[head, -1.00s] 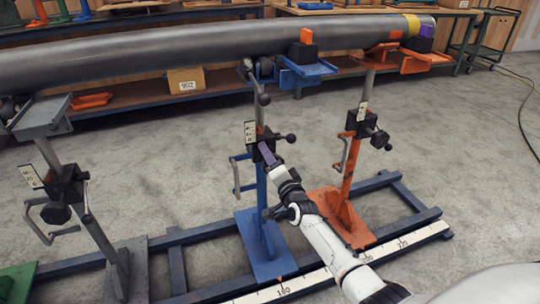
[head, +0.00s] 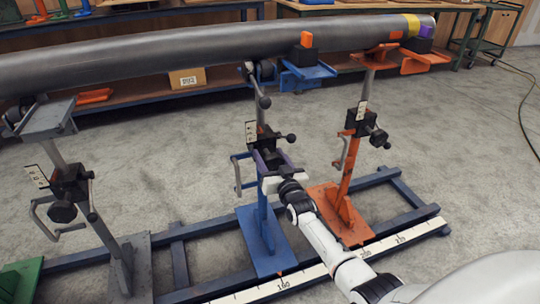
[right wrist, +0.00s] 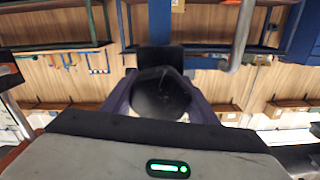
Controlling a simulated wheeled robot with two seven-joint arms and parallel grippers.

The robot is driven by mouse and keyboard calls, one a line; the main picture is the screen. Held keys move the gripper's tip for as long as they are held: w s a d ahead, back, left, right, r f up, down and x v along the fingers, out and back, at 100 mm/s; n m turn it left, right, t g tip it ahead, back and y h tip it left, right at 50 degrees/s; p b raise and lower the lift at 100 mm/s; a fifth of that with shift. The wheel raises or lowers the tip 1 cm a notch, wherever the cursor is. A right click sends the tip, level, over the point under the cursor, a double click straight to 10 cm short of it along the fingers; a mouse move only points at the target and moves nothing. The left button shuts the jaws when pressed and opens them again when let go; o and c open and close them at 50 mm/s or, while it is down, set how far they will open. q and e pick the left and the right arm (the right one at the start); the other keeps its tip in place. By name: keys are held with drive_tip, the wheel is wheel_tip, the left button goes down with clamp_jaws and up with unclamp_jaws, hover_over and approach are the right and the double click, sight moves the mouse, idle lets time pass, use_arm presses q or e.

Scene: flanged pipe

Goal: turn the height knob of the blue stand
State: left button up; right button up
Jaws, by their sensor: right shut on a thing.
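The blue stand (head: 263,232) stands on the floor frame in the middle of the head view, its post upright under the long grey pipe (head: 180,58). Its black height knob (head: 268,157) is on the front of the dark clamp block. My right gripper (head: 270,160) is at the knob, its purple fingers on either side of it. The right wrist view shows the round black knob (right wrist: 160,94) between the two fingers, and the gripper is shut on it. The knob's far side is hidden. My left gripper is not in view.
An orange stand (head: 345,195) is close on the right and a grey stand (head: 115,250) is on the left. Open concrete floor lies around the frame.

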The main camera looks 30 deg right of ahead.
sight(274, 166)
drive_tip(key=n, duration=0.3)
drive_tip(key=shift+f+n, duration=0.1)
drive_tip(key=shift+n, duration=0.2)
drive_tip(key=shift+a+n, duration=0.1)
drive_tip(key=shift+n, duration=1.7)
drive_tip(key=o, duration=1)
drive_tip(key=shift+o, duration=0.2)
drive_tip(key=shift+s, duration=0.1)
drive_tip(key=p+v, duration=0.3)
drive_tip(key=v, duration=0.7)
drive_tip(key=shift+a, duration=0.1)
